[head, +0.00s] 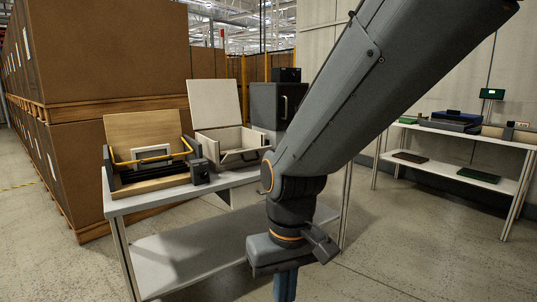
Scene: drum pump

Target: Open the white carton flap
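The white carton (246,138) stands on the grey table, right of a wooden box. Its white flap (213,103) stands up nearly upright at the back, so the carton looks open at the top. A thin dark wire-like handle (240,157) shows at its front. My gripper (285,287) is at the bottom middle, in front of the table and apart from the carton. It points down and its tips are cut off by the picture's lower edge, so I cannot tell whether it is open or shut.
The wooden box (152,183) with a raised lid and yellow bar stands left on the grey table (135,204). A dark cabinet (277,105) is behind my arm. Stacked brown cartons (110,50) stand at the left. A second table (480,137) is at the right. Floor between the tables is clear.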

